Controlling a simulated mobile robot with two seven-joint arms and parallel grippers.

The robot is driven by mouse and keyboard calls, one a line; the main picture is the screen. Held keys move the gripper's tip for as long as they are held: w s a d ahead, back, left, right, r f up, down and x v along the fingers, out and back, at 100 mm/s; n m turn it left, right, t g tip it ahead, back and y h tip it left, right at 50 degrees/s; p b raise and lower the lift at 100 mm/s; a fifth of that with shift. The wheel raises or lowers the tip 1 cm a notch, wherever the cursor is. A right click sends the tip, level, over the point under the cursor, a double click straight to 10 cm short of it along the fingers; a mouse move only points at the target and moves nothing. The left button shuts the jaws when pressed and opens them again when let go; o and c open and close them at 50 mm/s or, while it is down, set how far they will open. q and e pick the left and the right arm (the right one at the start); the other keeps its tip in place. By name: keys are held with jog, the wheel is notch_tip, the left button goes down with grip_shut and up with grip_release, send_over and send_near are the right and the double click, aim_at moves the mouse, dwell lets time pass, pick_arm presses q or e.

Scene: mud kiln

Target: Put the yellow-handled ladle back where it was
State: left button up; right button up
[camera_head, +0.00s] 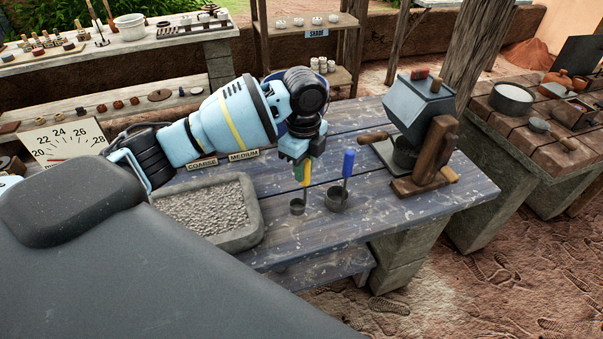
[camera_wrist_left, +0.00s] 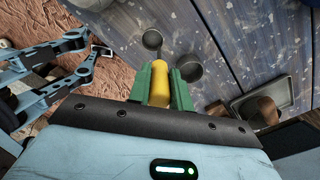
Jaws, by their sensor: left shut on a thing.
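My left gripper (camera_head: 304,170) is shut on the yellow handle of the yellow-handled ladle (camera_head: 298,206), which hangs upright with its small dark cup down. I cannot tell whether the cup touches the blue plank table (camera_head: 310,240) or is just above it. In the left wrist view the yellow handle (camera_wrist_left: 160,95) sits between the green fingers of the left gripper (camera_wrist_left: 163,84). The blue-handled ladle (camera_head: 347,165) stands upright just to the right, its wider cup apart from the held one.
A stone tray of gravel (camera_head: 206,208) lies left of the ladles, behind it COARSE (camera_head: 201,163) and MEDIUM (camera_head: 243,155) labels. A grey hopper mill with a wooden crank (camera_head: 420,110) stands to the right. Bare table lies in front of the ladles.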

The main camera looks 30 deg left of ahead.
pick_arm(q)
jog(key=shift+a, duration=0.1)
jog(key=f, duration=0.3)
jog(key=shift+w+a+f, duration=0.25)
jog(key=shift+w+a, duration=0.1)
jog(key=shift+a, duration=0.05)
jog(key=shift+f, duration=0.15)
jog(key=o, duration=0.9)
notch_tip(320, 180, up, 12)
jog(key=shift+r, duration=0.15)
